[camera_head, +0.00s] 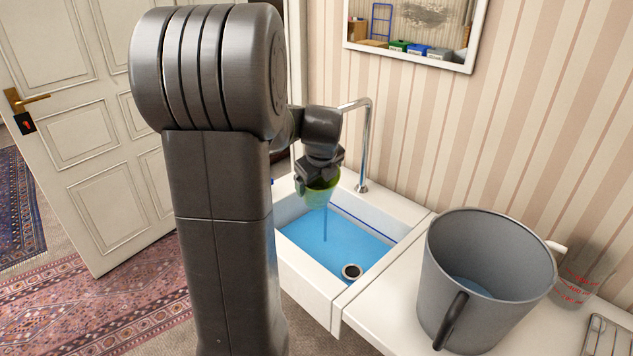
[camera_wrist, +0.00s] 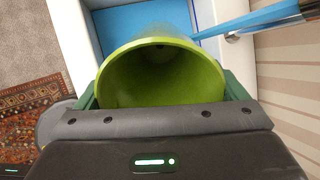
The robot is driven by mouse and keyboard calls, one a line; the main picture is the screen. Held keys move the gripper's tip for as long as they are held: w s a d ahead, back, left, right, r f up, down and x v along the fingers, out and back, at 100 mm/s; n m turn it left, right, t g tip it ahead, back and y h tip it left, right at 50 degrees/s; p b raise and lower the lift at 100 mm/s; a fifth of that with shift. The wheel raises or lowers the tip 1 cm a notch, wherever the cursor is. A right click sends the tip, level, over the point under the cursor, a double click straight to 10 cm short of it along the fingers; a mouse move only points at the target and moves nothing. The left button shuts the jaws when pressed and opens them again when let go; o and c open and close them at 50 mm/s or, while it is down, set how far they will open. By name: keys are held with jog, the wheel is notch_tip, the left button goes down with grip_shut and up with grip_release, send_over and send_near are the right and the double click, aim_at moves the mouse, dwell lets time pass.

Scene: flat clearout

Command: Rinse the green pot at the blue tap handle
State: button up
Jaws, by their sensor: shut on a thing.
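The green pot (camera_head: 321,193) is held in my gripper (camera_head: 319,172) above the white sink basin (camera_head: 307,285). In the wrist view, the open mouth of the green pot (camera_wrist: 165,82) faces the camera, with a finger at each side. Its inside looks empty, with a small dark spot deep inside. A metal tap spout (camera_head: 367,145) rises at the back of the sink. A thin blue water stream (camera_head: 325,226) falls below the pot; a blue stream (camera_wrist: 250,20) also shows beside the pot in the wrist view. I cannot make out the blue tap handle for certain.
Blue water (camera_head: 335,248) covers the basin floor around a dark drain (camera_head: 351,271). A large grey pot (camera_head: 450,300) with some blue liquid stands on the counter (camera_head: 385,315) at right, near a clear measuring jug (camera_head: 577,275). A mirror (camera_head: 415,32) hangs behind. A door (camera_head: 95,120) stands at left.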

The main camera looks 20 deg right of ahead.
aim_at(320, 194)
jog(key=shift+s+a, duration=0.25)
jog(key=shift+s, duration=0.55)
jog(key=shift+s+a, duration=0.2)
jog(key=shift+s, duration=0.6)
jog(key=shift+s+a, duration=0.25)
jog(key=shift+s, duration=0.55)
jog(key=shift+r, duration=0.15)
jog(key=s+a+r+p, duration=0.1)
jog(key=s+r+p, duration=0.2)
jog(key=s, duration=0.1)
jog(key=shift+s+a+r, duration=0.25)
jog(key=shift+s+r, duration=0.15)
